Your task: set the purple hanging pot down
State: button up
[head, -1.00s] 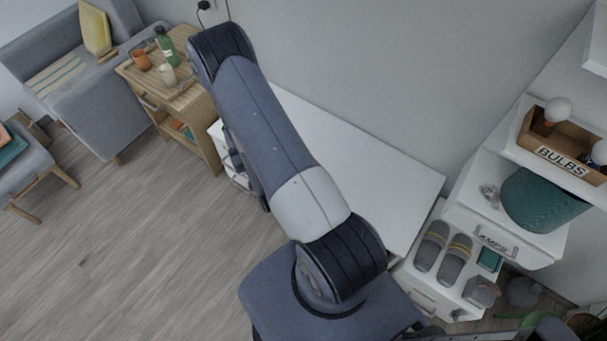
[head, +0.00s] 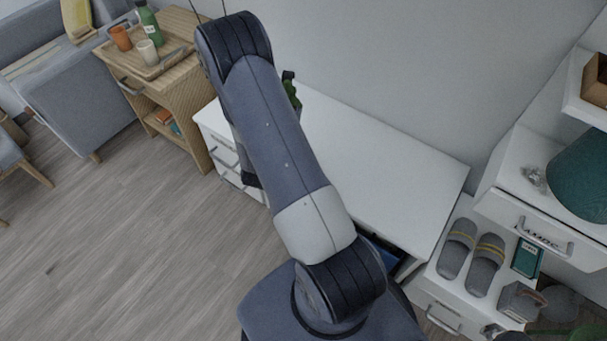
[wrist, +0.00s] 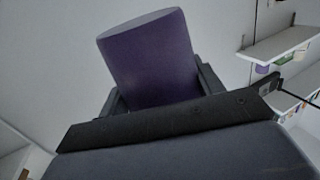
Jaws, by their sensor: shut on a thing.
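The purple hanging pot (wrist: 152,62) is between the two fingers of my gripper (wrist: 162,90) in the wrist view. It looks like a smooth purple cylinder, tilted in the picture, and my gripper is shut on it. The wall is behind it. In the head view my arm hides the pot and the gripper's jaws. Some green leaves (head: 292,93) show just behind my arm, above the far left part of the white desk (head: 375,165). I cannot tell whether they belong to the pot.
The desk top right of my arm is clear. A wooden cart (head: 165,75) with cups and a green bottle stands at the left. Shelves (wrist: 280,45) show in the wrist view.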

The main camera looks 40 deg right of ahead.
jog(key=d+f+m+g+h+b, duration=0.1)
jog(key=f+g+b, duration=0.1)
jog(key=f+b, duration=0.2)
jog(key=s+d+f+m+g+h+b, duration=0.1)
jog(key=f+b, duration=0.3)
jog(key=f, duration=0.5)
jog(key=s+d+f+m+g+h+b, duration=0.1)
jog(key=d+f+m+g+b, duration=0.1)
jog(key=f+b, duration=0.3)
jog(key=shift+d+f+g, duration=0.2)
jog(key=shift+d+f, duration=0.15)
jog(key=shift+f, duration=0.2)
jog(key=shift+d+f+g, duration=0.2)
jog(key=shift+d+f, duration=0.1)
jog(key=shift+f, duration=0.25)
jog(key=shift+f, duration=0.1)
jog(key=shift+f+b, duration=0.15)
jog(key=shift+b, duration=0.15)
jog(key=o, duration=1.3)
